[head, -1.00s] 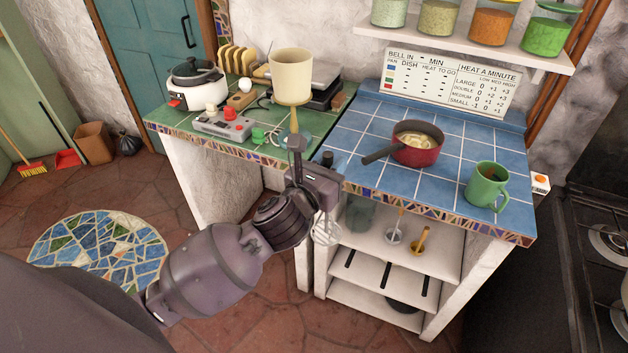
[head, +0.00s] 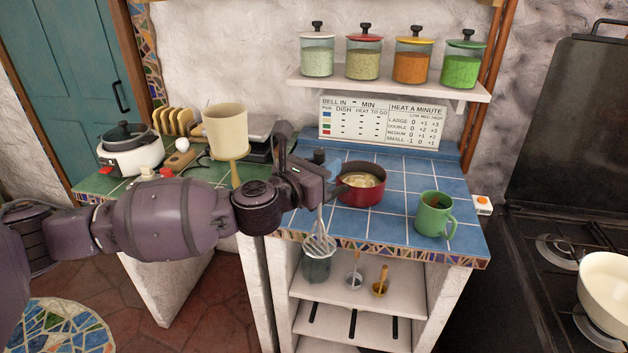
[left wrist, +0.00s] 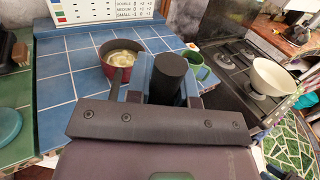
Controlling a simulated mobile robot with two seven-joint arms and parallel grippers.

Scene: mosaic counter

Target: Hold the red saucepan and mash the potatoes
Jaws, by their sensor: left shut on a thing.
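The red saucepan (head: 364,195) stands on the blue-tiled counter with pale yellow potatoes (head: 361,180) inside. Its dark handle points left and is partly hidden behind my left gripper. The saucepan also shows in the left wrist view (left wrist: 106,66), ahead and left of the jaws. My left gripper (head: 326,186) is shut on the dark upright handle (left wrist: 169,72) of a wire-headed masher. The masher's wire head (head: 319,243) hangs below the gripper, in front of the counter edge and apart from the saucepan. My right gripper is not in view.
A green mug (head: 434,215) stands right of the saucepan. Jars fill a wall shelf (head: 400,83). Blue tiles between saucepan and mug are clear.

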